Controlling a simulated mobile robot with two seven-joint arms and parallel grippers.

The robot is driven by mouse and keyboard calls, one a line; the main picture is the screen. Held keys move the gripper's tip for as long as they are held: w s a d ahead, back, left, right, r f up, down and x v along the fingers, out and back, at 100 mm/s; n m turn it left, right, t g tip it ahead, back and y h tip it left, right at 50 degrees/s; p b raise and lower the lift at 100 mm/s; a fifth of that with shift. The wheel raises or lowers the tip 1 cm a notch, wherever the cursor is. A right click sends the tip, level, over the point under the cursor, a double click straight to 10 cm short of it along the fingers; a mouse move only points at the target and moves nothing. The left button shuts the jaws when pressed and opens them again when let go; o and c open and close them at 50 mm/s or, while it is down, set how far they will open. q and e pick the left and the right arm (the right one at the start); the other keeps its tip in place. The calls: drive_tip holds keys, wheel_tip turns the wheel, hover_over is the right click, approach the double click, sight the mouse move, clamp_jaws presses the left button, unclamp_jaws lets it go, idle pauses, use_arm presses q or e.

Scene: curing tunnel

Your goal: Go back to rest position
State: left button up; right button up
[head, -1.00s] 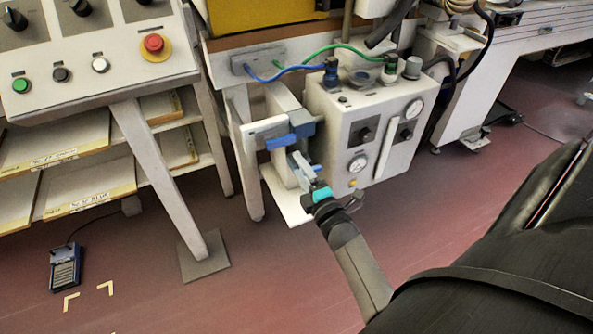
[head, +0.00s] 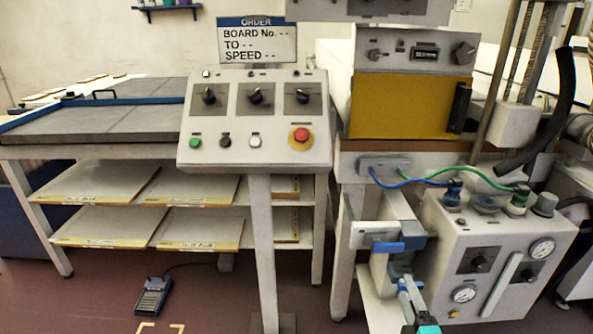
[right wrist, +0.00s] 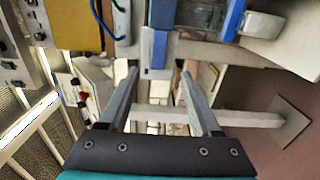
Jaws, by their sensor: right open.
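My right gripper (head: 408,284) shows at the bottom of the head view, in front of the cream box with gauges (head: 490,262). In the right wrist view its two grey fingers (right wrist: 158,80) stand apart with nothing between them. A white bracket with a blue block (head: 388,240) is just beyond the fingertips; I cannot tell the exact gap. My left gripper is out of view.
A control panel (head: 256,152) with knobs and a red button stands left of the box. Shelves of boards (head: 95,187) are farther left. Blue and green hoses (head: 440,180) run above the box. A foot pedal (head: 152,296) lies on the floor.

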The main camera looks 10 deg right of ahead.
drive_tip(key=s+a+f+m+g+y, duration=0.1)
drive_tip(key=s+a+f+m+g, duration=0.15)
drive_tip(key=f, duration=0.45)
drive_tip(key=s+a+f+m+g+p, duration=0.1)
drive_tip(key=s+a+f+m+g, duration=0.1)
drive_tip(key=s+a+f, duration=0.3)
drive_tip(key=s+f+m+g+y, duration=0.1)
drive_tip(key=s+f+m+g, duration=0.2)
drive_tip(key=f, duration=0.5)
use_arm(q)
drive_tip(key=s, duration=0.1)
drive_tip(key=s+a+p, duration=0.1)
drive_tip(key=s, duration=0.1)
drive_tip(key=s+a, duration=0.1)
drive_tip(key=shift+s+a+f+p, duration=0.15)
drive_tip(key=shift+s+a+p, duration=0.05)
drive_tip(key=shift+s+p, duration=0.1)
use_arm(e)
drive_tip(key=s+a+f+m+g, duration=0.1)
drive_tip(key=s+f, duration=0.3)
drive_tip(key=s, duration=0.4)
drive_tip(key=s+a+f+m+g, duration=0.1)
drive_tip(key=s+f+m+g, duration=0.2)
drive_tip(key=s, duration=0.5)
drive_tip(key=s+a+f+m+g+y, duration=0.1)
drive_tip(key=s+f+g, duration=0.3)
drive_tip(key=s, duration=0.4)
drive_tip(key=shift+s+a+f+m, duration=0.2)
drive_tip(key=shift+a+f+m, duration=0.3)
drive_tip(key=shift+f, duration=0.35)
